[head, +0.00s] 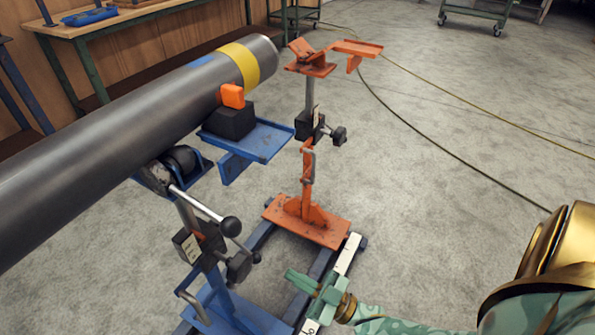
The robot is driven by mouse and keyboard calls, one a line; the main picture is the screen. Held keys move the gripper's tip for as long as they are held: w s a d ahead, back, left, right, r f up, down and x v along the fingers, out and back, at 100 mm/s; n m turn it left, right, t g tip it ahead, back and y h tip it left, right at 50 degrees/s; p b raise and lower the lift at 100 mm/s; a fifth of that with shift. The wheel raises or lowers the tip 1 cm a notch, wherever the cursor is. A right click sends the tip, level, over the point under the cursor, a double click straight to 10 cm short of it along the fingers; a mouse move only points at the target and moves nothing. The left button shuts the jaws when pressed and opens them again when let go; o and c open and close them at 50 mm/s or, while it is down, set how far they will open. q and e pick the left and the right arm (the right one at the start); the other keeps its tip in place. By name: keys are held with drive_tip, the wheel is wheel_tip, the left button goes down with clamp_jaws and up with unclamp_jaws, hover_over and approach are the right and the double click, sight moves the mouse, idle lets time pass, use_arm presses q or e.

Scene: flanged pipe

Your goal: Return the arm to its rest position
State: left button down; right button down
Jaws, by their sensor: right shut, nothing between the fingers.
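My right arm (405,322) reaches in from the lower right, green with gold joints. Its gripper (300,281) is teal, shut and empty, over the floor rail near the bottom centre. A large dark pipe (110,135) with a yellow band (240,65) near its end lies across the upper left, apart from the gripper. A blue stand (225,285) with rollers carries the pipe. My left gripper is not in view.
An orange stand (306,212) with an empty cradle (310,66) stands beyond my right gripper. A black box with an orange top (232,96) sits on a blue shelf (262,138) beside the pipe. Cables (450,150) cross the open concrete floor at right. A wooden workbench (130,18) stands behind.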

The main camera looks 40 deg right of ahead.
idle(0.5)
